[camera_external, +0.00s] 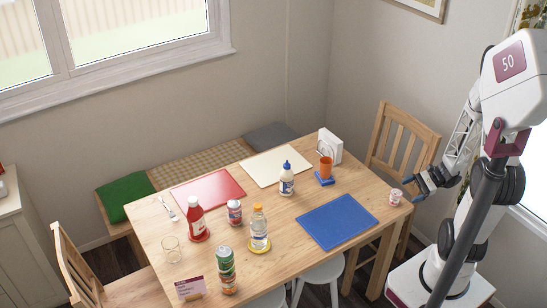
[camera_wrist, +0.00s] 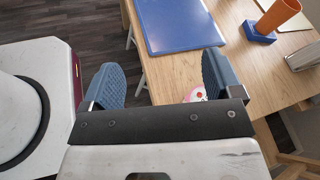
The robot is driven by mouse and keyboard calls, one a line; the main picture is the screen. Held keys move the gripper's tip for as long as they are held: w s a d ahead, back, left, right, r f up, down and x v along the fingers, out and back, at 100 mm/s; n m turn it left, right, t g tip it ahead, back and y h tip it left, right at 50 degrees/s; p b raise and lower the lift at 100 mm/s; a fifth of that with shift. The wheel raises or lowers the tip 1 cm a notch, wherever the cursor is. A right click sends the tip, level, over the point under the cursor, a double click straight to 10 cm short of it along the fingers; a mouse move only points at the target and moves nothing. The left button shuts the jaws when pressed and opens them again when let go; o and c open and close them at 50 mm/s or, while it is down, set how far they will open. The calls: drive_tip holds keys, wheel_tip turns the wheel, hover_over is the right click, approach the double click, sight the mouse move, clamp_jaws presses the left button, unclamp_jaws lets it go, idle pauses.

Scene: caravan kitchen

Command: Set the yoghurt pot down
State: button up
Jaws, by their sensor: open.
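The yoghurt pot (camera_external: 395,197), small and white with pink-red markings, stands upright on the wooden table near its right corner. In the wrist view the pot (camera_wrist: 196,94) shows beside the right finger, partly hidden by my gripper's dark crossbar. My gripper (camera_external: 424,182), with blue fingers, is just right of the pot in the external view. Its fingers are spread wide in the wrist view (camera_wrist: 161,78), and nothing is held between them. The pot appears apart from the fingers, though the exact gap is hard to tell.
A blue mat (camera_external: 337,222) lies left of the pot. An orange cup (camera_external: 325,167) stands on a blue coaster, with a white napkin holder (camera_external: 331,146) behind. Several bottles and cans stand further left. A wooden chair (camera_external: 404,145) is behind the table's right end.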

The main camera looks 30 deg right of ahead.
drive_tip(key=s+a+r+n+g+h, duration=0.1)
drive_tip(key=a+r+n+h, duration=0.2)
drive_tip(key=r+n+h, duration=0.4)
drive_tip(key=s+a+r+n+g+h, duration=0.1)
drive_tip(key=a+r+n+h, duration=0.2)
drive_tip(key=r, duration=1.5)
drive_tip(key=n+h, duration=0.4)
drive_tip(key=n, duration=0.3)
drive_tip(key=shift+s+a+n, duration=0.15)
drive_tip(key=shift+n, duration=0.25)
